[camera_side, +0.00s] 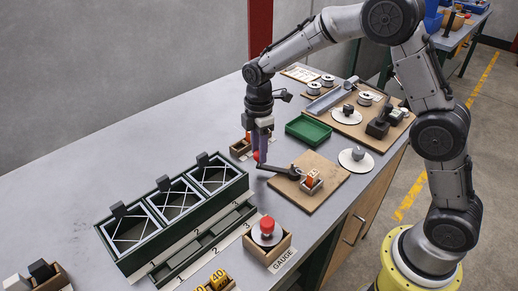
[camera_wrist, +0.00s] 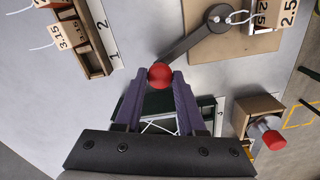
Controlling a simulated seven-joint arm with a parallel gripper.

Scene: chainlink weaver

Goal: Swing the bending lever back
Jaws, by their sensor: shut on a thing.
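The bending lever is a dark bar (camera_side: 277,169) on a tan wooden board (camera_side: 325,196), with its pivot end at the board and its free end reaching left past the board's edge. Its red ball knob (camera_side: 256,156) is at the free end. My gripper (camera_side: 261,152) comes down from above, its purple fingers at the knob. In the wrist view the red knob (camera_wrist: 160,76) sits between the two fingertips (camera_wrist: 160,80), and the lever bar (camera_wrist: 192,40) runs up and right to its round pivot. The fingers are shut on the knob and partly hide it in the side view.
A small wooden box (camera_side: 239,149) stands just left of my gripper. A dark green rack (camera_side: 128,258) with braced frames lies front left. A gauge box (camera_side: 282,249) with a red-topped plug stands in front. A green tray (camera_side: 308,129) is behind. Bare bench lies between lever and rack.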

